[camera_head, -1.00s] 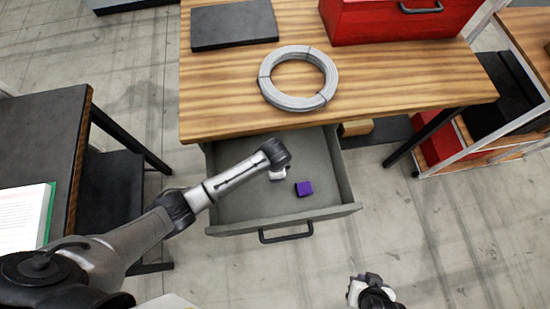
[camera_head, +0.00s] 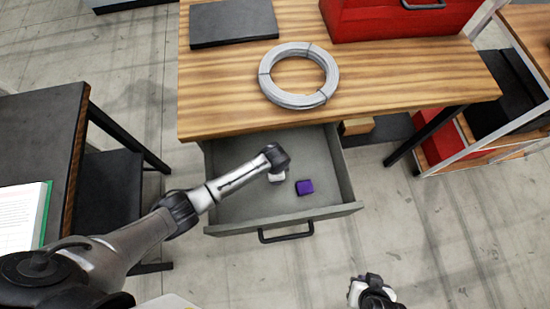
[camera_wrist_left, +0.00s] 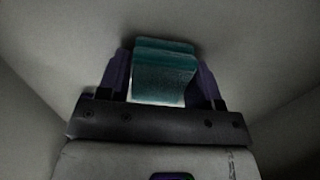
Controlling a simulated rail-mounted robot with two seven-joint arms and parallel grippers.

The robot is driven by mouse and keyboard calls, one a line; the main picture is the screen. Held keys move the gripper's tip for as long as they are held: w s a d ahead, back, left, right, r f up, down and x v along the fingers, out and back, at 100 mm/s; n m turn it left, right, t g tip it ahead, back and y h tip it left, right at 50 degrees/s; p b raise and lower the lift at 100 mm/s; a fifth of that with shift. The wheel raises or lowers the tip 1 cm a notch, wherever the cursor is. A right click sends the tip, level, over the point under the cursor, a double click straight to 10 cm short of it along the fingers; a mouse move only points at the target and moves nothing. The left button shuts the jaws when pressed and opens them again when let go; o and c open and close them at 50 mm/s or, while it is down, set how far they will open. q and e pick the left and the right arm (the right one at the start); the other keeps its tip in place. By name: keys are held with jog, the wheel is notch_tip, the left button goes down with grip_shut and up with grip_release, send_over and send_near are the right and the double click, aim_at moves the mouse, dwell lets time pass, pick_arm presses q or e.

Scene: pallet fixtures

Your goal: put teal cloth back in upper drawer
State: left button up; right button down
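The open grey drawer (camera_head: 240,212) sticks out below the wooden worktop. My left arm reaches in from the left, and its wrist is over the drawer; its fingers are hidden in the head view. In the left wrist view, the left gripper (camera_wrist_left: 163,78) has its two dark fingers on either side of the folded teal cloth (camera_wrist_left: 163,62), holding it between them. Grey surfaces like the drawer's surround it. The cloth does not show in the head view. My right gripper (camera_head: 372,288) is at the bottom edge, away from the drawer; its finger opening is unclear.
On the worktop (camera_head: 400,90) are a grey cable coil (camera_head: 320,95), a dark flat slab (camera_head: 232,23) and a red toolbox (camera_head: 390,22). A dark table (camera_head: 40,130) stands at left.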

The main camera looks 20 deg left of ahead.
pick_arm(q)
jog(key=o, duration=0.3)
jog(key=shift+r+p, duration=1.65)
jog(key=shift+r, duration=4.55)
